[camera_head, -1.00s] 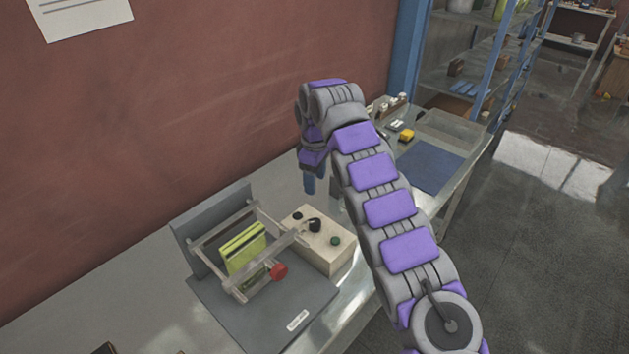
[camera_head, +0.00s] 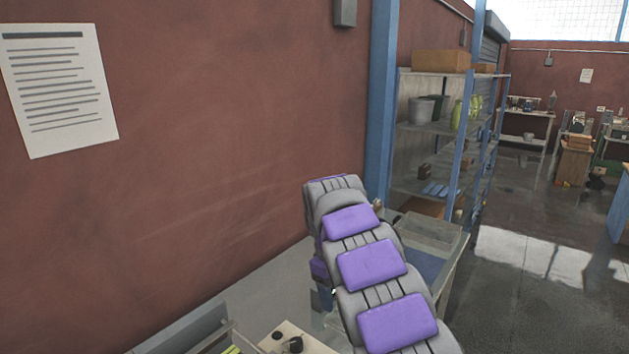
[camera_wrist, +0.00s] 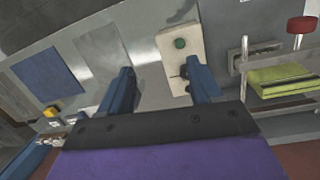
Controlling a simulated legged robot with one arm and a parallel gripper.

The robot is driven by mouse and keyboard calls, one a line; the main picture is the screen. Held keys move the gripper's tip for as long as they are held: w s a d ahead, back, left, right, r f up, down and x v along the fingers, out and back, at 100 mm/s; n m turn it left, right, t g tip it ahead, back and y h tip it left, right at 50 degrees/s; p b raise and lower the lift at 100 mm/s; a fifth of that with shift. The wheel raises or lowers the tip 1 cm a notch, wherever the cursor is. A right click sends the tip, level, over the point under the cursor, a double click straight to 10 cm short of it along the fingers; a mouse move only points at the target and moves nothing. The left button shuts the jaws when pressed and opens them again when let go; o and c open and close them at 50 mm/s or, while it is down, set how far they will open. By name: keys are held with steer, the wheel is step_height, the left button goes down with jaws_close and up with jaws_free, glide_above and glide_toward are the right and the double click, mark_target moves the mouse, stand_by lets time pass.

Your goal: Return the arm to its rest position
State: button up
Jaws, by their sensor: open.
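My arm, grey with purple pads, reaches up from the bottom right in the head view. My gripper (camera_wrist: 160,88) shows in the wrist view with two blue fingers spread apart and nothing between them. It is above the metal bench (camera_wrist: 146,58). In the head view my gripper is mostly hidden behind the arm. The beige control box (camera_wrist: 178,45) with a green knob is just beyond the right finger in the wrist view.
The powder filler fixture with yellow-green blocks (camera_wrist: 285,78) and a red knob (camera_wrist: 304,25) stands at right in the wrist view. A blue mat (camera_wrist: 50,78) lies at left. A shelf rack (camera_head: 437,127) stands beyond the bench. The brown wall (camera_head: 220,130) runs along the left.

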steer(key=s+d+r+m+b, duration=0.1)
steer(key=s+d+m, duration=0.3)
steer(key=s, duration=0.6)
steer(key=s+d+r+m+b, duration=0.15)
steer(key=s+d, duration=0.35)
steer(key=s, duration=0.5)
steer(key=s+f+m, duration=0.1)
steer(key=s+f, duration=0.4)
steer(key=s, duration=0.7)
steer(key=s+f+m+g+y, duration=0.1)
steer(key=s+f, duration=0.3)
steer(key=s, duration=0.8)
steer(key=shift+s+f+m+g+y, duration=0.15)
steer(key=shift+f+m+g+y, duration=0.2)
steer(key=shift+m, duration=0.4)
